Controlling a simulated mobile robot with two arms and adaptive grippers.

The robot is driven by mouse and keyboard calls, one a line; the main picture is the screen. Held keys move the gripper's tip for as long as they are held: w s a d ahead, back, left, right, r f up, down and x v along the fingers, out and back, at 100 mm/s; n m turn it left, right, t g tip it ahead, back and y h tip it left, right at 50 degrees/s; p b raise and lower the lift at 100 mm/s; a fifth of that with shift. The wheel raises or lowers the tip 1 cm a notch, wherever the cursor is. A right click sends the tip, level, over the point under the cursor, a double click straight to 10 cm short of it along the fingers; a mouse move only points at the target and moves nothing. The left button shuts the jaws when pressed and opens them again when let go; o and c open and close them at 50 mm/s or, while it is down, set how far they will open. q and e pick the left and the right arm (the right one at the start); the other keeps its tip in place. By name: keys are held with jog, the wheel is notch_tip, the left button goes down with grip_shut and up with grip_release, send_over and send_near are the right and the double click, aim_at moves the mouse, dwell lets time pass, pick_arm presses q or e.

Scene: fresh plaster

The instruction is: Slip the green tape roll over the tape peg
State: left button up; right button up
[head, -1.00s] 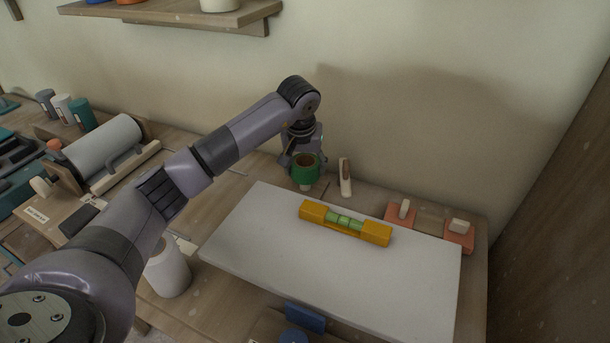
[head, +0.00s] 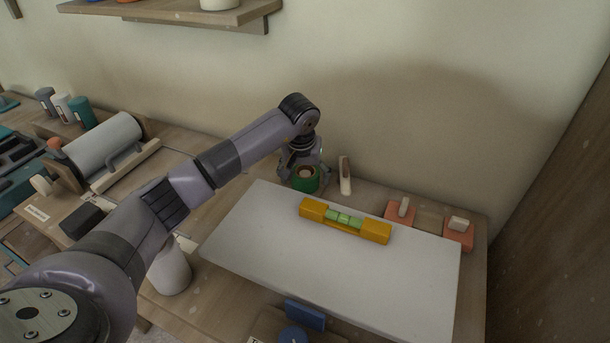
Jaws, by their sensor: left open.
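The green tape roll (head: 306,186) is at the back of the bench, behind the white board. A pale round top, which looks like the tape peg (head: 306,173), shows inside its ring, so the roll sits around the peg. My left gripper (head: 304,169) is right above and behind the roll, pointing down, with its fingers spread at the roll's sides. It is open; whether the fingers still touch the roll I cannot tell. The foot of the peg is hidden by the roll. My right gripper is not in view.
The white board (head: 270,264) carries a yellow level (head: 345,222). A wooden-handled tool (head: 345,176) stands close right of the roll. Two orange-based floats (head: 400,212) lie further right. The wall is close behind.

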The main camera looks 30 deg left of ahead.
pick_arm(q)
jog(key=shift+r, duration=0.6)
jog(key=v, duration=1.1)
jog(key=shift+b, duration=0.45)
jog(key=shift+s, duration=0.15)
